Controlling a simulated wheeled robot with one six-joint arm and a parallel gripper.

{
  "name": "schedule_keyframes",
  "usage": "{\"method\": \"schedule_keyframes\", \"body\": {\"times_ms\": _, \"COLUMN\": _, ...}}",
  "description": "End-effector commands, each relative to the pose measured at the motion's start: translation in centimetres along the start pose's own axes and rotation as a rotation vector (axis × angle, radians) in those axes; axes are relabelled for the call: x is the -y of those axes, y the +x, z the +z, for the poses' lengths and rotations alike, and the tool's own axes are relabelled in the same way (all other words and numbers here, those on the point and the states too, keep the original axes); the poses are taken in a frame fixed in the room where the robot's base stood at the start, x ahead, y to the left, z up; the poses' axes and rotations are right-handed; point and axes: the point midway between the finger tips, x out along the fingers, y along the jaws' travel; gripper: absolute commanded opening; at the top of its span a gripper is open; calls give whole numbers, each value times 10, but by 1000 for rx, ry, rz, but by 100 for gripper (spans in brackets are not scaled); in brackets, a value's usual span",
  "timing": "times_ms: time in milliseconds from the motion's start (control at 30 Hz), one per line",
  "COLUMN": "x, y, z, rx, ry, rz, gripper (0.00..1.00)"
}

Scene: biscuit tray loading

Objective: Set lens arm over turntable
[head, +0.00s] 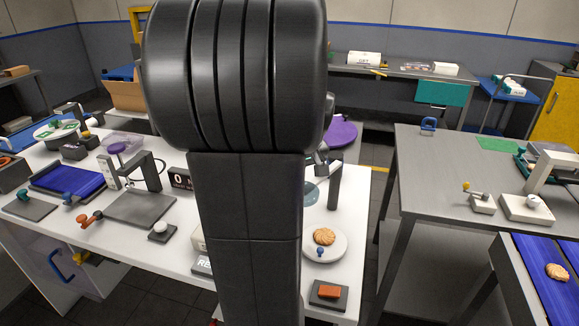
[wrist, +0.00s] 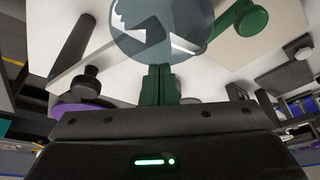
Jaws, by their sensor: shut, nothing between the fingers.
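The round tinted lens (head: 310,190) shows in the head view just right of my arm, near a dark upright post (head: 335,186). In the wrist view the lens (wrist: 160,28) fills the top middle, and a green knobbed handle (wrist: 243,18) is beside it. My gripper (wrist: 158,72) has dark green fingers shut together, empty, at the lens's near edge; I cannot tell if they touch it. The white turntable (head: 334,248) carries a biscuit (head: 324,236) and a small blue knob (head: 319,252). The lens appears beyond the turntable, not over it. My arm hides part of this area.
A purple disc (head: 342,134) is behind. A grey stand with a plate (head: 140,206) and a blue tray (head: 72,177) are left. A grey table (head: 430,190) stands right, across a floor gap.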

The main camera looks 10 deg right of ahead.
Motion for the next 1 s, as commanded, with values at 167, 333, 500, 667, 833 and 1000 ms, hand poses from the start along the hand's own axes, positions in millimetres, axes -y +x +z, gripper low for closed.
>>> {"method": "schedule_keyframes", "body": {"times_ms": 167, "x": -7, "y": -7, "z": 21, "rx": 0, "ry": -141, "rz": -52, "gripper": 0}}
{"method": "schedule_keyframes", "body": {"times_ms": 333, "x": -14, "y": -12, "z": 36, "rx": 0, "ry": -260, "rz": -96, "gripper": 0}}
{"method": "schedule_keyframes", "body": {"times_ms": 500, "x": -20, "y": -16, "z": 47, "rx": 1, "ry": -309, "rz": -112, "gripper": 0}}
{"method": "schedule_keyframes", "body": {"times_ms": 667, "x": -24, "y": -18, "z": 52, "rx": 1, "ry": -308, "rz": -112, "gripper": 0}}
{"method": "schedule_keyframes", "body": {"times_ms": 833, "x": -26, "y": -20, "z": 55, "rx": 2, "ry": -309, "rz": -112, "gripper": 0}}
{"method": "schedule_keyframes", "body": {"times_ms": 1000, "x": -27, "y": -20, "z": 56, "rx": 3, "ry": -309, "rz": -111, "gripper": 0}}
